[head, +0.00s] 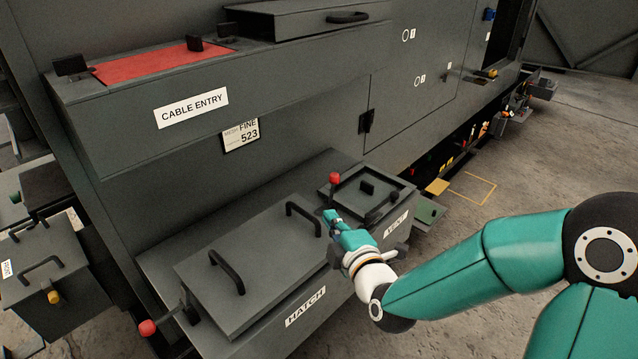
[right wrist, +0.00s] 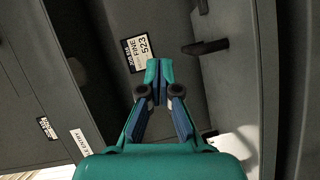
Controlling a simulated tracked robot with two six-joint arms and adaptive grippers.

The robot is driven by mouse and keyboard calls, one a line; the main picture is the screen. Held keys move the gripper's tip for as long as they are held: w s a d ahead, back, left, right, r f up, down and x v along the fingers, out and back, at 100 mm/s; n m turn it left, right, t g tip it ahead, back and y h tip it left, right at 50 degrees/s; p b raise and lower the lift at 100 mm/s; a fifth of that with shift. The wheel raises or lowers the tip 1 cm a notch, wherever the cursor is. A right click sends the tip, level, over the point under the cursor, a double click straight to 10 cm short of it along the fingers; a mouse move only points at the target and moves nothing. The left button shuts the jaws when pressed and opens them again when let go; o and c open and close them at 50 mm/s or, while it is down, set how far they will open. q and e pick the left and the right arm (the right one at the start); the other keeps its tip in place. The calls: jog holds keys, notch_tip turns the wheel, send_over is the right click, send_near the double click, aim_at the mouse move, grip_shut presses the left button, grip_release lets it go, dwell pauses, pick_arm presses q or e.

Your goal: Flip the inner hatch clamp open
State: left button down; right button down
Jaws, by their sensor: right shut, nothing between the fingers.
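The hatch (head: 255,265) is a grey lid with two black handles, above the HATCH label (head: 306,306). One clamp with a red knob (head: 334,178) stands up at the hatch's far right end; its lower part is hidden behind my gripper. Another clamp's red knob (head: 147,327) sticks out low at the near left end. My right gripper (head: 330,216) is shut and empty, its tips just below the upright red knob; I cannot tell whether they touch the clamp. The right wrist view shows its fingers (right wrist: 156,78) closed together. My left gripper is in neither view.
The vent lid (head: 350,193) lies just right of the clamp, beside my gripper. The CABLE ENTRY ledge (head: 130,140) overhangs at upper left, with a red panel (head: 150,63). A FINE 523 label (head: 240,135) is on the wall. The floor at right is open.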

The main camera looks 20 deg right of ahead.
jog(key=shift+w+d+r, duration=0.3)
jog(key=shift+w+r, duration=0.05)
jog(key=shift+r, duration=0.05)
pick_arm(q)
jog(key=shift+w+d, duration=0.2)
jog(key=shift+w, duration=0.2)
pick_arm(e)
jog(key=shift+s+a+r, duration=0.1)
